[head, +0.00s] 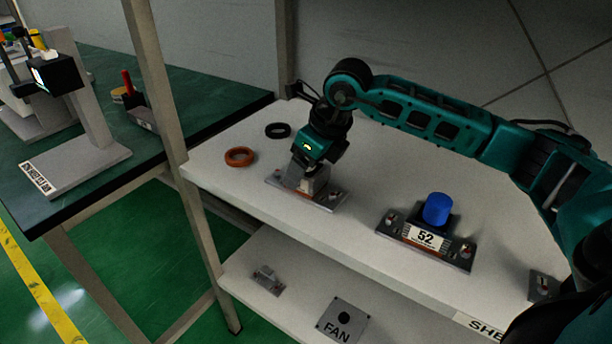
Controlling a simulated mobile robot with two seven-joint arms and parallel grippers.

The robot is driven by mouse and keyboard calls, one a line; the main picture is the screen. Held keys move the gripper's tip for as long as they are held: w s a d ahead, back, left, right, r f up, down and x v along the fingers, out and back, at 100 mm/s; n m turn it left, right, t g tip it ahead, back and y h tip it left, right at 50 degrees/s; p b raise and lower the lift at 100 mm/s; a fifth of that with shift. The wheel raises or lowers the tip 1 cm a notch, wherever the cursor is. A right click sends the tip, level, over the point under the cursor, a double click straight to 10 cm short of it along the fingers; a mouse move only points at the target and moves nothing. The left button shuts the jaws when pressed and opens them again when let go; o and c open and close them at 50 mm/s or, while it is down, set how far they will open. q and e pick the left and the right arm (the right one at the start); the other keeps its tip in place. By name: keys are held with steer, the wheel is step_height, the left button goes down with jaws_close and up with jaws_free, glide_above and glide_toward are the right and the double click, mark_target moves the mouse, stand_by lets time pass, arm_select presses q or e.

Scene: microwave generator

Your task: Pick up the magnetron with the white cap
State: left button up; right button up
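My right arm reaches in from the right, and its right gripper (308,180) points down over a magnetron (334,198) on the upper white shelf. The magnetron's flat metal base shows on both sides of the gripper. Its upper part is mostly hidden by the gripper; a pale piece shows there, but I cannot tell whether it is a cap or a finger. Whether the fingers are closed on it is unclear. A second magnetron (411,236) with a blue cap and the label 52 stands to the right, apart from the gripper. My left gripper is not in view.
An orange ring (239,157) and a black ring (278,130) lie left of the gripper on the shelf (235,192). A shelf post (170,85) stands at left. A lower shelf holds a FAN plate (342,320) and a small metal part (267,280).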

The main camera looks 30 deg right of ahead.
jaws_close()
